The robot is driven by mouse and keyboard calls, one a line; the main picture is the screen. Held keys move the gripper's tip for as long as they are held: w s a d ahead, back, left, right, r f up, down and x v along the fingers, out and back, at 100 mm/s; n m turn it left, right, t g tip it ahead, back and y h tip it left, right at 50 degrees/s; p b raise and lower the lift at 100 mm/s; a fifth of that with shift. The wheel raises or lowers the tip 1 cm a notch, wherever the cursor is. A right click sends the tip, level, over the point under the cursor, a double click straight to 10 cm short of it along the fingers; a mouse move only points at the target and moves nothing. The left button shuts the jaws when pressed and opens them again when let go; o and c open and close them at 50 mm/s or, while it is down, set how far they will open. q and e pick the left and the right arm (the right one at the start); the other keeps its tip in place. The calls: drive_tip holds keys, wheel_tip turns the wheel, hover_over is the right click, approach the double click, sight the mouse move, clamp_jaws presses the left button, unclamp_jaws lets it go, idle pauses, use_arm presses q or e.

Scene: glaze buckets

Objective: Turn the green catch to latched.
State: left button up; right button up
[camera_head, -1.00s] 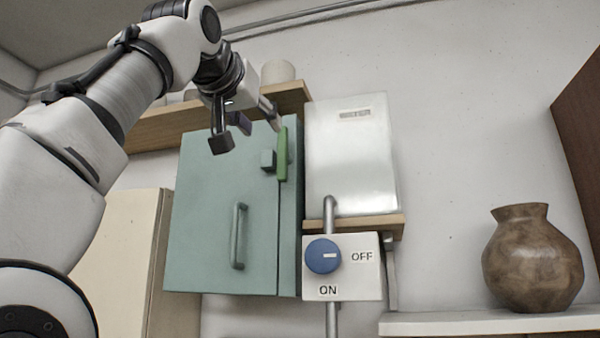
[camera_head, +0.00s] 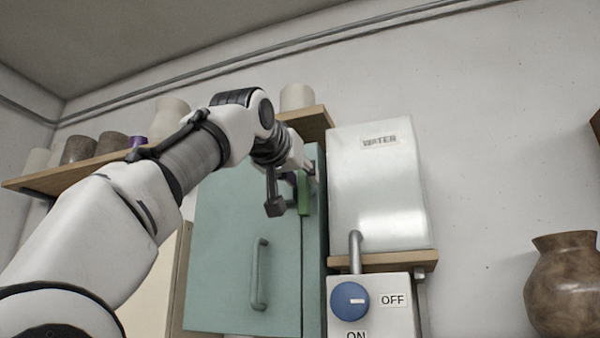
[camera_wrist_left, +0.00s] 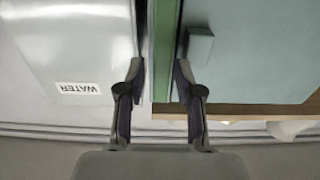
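The green catch (camera_head: 305,196) is an upright bar at the right edge of the teal cabinet's door (camera_head: 225,250). My left gripper (camera_head: 291,188) is at the catch, its upper part partly hidden by the gripper. In the left wrist view, which is turned upside down, the catch (camera_wrist_left: 164,50) runs between the two fingers of my left gripper (camera_wrist_left: 160,75). The fingers are apart, one on each side of the catch; I cannot tell whether either touches it. A small teal block (camera_wrist_left: 200,46) on the door is beside one finger. My right gripper is in neither view.
A white box marked WATER (camera_head: 378,190) is close to the right of the cabinet. Below it is a blue knob (camera_head: 349,301) on an ON/OFF plate. A wooden shelf (camera_head: 312,122) with pots is above the cabinet. A brown vase (camera_head: 566,285) stands far right.

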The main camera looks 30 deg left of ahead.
use_arm(q)
clamp_jaws()
drive_tip(key=shift+a, duration=0.15)
